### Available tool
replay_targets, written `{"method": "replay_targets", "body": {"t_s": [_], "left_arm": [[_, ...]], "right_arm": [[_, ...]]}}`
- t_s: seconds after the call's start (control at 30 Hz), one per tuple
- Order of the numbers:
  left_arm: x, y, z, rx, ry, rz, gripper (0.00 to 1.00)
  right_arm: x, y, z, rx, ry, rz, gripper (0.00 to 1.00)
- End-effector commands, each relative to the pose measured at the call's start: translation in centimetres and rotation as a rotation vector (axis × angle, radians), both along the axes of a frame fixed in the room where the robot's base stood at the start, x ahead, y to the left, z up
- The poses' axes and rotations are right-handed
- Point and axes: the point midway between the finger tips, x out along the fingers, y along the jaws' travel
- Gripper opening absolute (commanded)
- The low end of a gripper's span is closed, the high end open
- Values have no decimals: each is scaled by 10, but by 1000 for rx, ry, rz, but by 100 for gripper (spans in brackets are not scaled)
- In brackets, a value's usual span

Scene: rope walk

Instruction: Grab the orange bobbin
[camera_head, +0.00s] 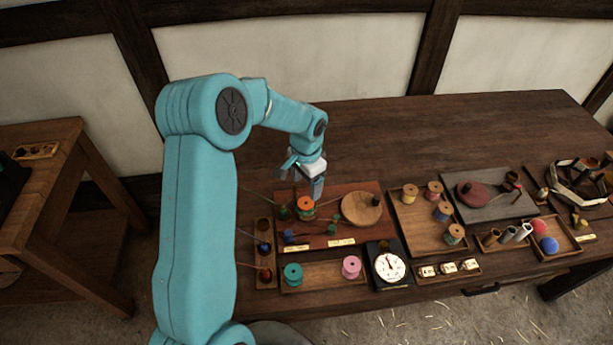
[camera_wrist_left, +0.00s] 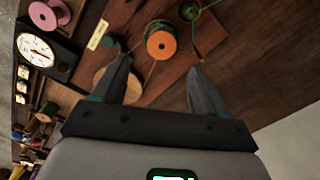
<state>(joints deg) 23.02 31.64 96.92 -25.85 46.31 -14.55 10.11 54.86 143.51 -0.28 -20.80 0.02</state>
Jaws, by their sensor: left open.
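The orange bobbin (camera_head: 306,204) stands on the reddish-brown board (camera_head: 350,232) in the head view, left of a round wooden disc (camera_head: 361,208). In the left wrist view the orange bobbin (camera_wrist_left: 161,42) shows from above, with a thin cord running near it. My left gripper (camera_head: 317,190) hangs above the board, close to the bobbin and slightly behind it. It is open and empty. In the left wrist view its two fingers (camera_wrist_left: 160,80) are spread, and the bobbin lies beyond their tips, between their lines. My right gripper is not in view.
Small green spools (camera_head: 284,213) stand beside the bobbin. A front tray holds a teal bobbin (camera_head: 292,274) and a pink bobbin (camera_head: 351,267). A white dial (camera_head: 390,267) and a spool tray (camera_head: 428,243) stand to the right. The back of the table (camera_head: 400,130) is clear.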

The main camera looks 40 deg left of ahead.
Motion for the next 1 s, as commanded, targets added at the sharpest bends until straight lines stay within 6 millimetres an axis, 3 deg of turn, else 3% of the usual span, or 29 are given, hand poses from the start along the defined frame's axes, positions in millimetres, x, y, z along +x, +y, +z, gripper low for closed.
{"method": "replay_targets", "body": {"t_s": [0.5, 0.93, 1.0], "left_arm": [[1, 1, -87, 0, 1, 1, 72], [3, 2, -95, 0, 0, 1, 72], [3, 2, -95, 0, 1, 1, 50]], "right_arm": [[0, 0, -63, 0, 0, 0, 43], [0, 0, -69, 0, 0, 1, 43], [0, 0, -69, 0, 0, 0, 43]]}}
